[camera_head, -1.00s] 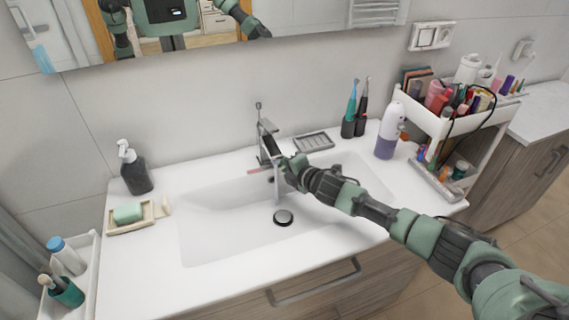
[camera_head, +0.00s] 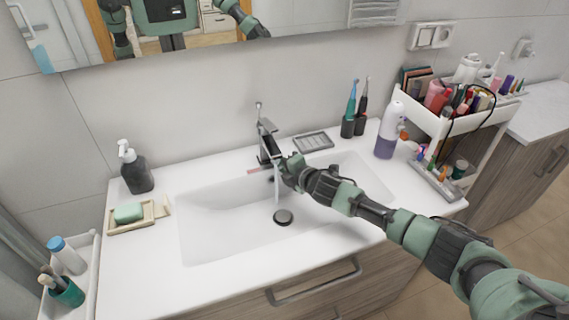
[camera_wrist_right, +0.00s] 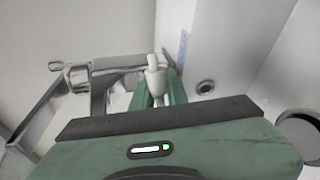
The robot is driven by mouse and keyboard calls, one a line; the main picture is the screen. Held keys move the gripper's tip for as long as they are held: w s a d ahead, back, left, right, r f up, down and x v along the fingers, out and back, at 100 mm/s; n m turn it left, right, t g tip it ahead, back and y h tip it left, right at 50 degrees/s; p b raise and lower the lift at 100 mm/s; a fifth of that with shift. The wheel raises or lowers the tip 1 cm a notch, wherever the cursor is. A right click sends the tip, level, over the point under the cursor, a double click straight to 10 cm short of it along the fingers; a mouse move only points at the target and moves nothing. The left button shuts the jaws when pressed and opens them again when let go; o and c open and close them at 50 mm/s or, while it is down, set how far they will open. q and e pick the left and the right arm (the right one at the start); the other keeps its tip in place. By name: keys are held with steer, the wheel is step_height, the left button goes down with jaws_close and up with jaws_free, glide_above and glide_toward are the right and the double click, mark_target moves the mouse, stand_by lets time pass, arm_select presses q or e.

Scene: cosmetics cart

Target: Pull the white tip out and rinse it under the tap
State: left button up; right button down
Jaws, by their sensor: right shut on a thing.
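In the right wrist view, my right gripper (camera_wrist_right: 158,92) is shut on the small white tip (camera_wrist_right: 154,75), which stands up between the green fingers. My left gripper is not in view.
A white and purple bottle (camera_head: 390,130) stands right of the sink, near toothbrushes in dark cups (camera_head: 353,125). A crowded white cart (camera_head: 440,125) is farther right. A soap dish (camera_head: 130,222) and a dark dispenser (camera_head: 135,170) stand on the left. The basin is clear except for its drain (camera_head: 283,217).

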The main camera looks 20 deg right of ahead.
steer(key=shift+d, duration=0.4)
steer(key=shift+s, duration=0.1)
steer(key=shift+s+a+p, duration=0.2)
steer(key=shift+s+p, duration=0.4)
steer(key=shift+s, duration=0.9)
steer(key=shift+s+a+p, duration=0.15)
steer(key=shift+s+p, duration=0.45)
steer(key=shift+s, duration=0.85)
steer(key=s+r+p, duration=0.5)
steer(key=p, duration=0.1)
steer(key=shift+a, duration=0.25)
